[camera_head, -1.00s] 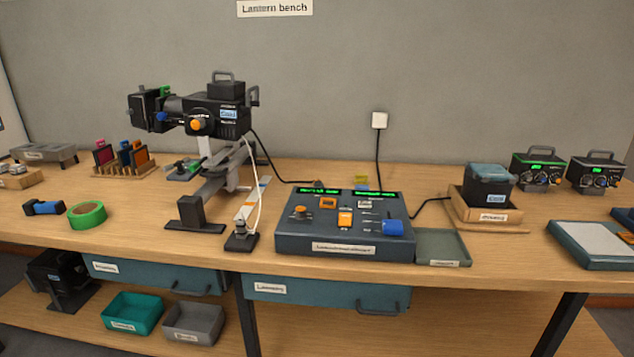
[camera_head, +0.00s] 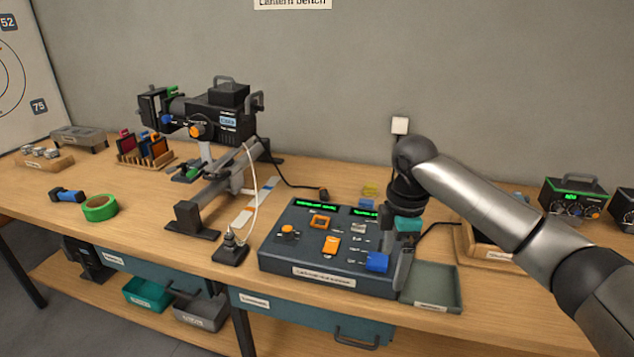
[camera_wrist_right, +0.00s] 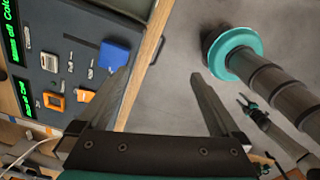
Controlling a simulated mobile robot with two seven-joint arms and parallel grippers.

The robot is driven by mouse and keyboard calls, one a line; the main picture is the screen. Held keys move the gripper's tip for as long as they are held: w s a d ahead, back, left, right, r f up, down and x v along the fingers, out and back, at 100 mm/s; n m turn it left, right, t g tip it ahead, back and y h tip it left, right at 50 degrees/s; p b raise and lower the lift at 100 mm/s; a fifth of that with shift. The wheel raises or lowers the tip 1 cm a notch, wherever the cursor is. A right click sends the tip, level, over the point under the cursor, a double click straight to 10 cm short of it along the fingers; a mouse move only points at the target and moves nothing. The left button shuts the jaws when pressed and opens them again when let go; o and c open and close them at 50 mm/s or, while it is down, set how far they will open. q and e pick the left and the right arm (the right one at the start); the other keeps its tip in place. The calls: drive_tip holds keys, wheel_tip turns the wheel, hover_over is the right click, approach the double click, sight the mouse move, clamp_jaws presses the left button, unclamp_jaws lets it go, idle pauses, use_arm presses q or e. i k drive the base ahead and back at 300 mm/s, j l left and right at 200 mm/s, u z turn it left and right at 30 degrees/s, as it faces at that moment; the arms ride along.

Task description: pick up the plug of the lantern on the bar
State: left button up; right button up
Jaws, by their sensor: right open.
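The lantern (camera_head: 222,112) is a black unit on a stand at the back left of the bench, in the head view. A black cable runs from it down to a small dark plug (camera_head: 323,194) lying on the bench behind the fader console (camera_head: 325,272). A white cable runs down to a black socket block (camera_head: 231,251) left of the console, with a dark plug standing on it. My right gripper (camera_head: 404,265) is over the console's right end, away from both plugs. The wrist view shows its fingers (camera_wrist_right: 158,76) apart and empty.
A green-grey tray (camera_head: 432,287) is just right of the console. My right arm partly hides the box (camera_head: 490,250) behind it. A green tape roll (camera_head: 100,207) and a blue-black object (camera_head: 67,195) lie at left. A wall outlet (camera_head: 399,125) is at the back.

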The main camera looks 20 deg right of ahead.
sight(323, 192)
drive_tip(key=i, duration=1.6)
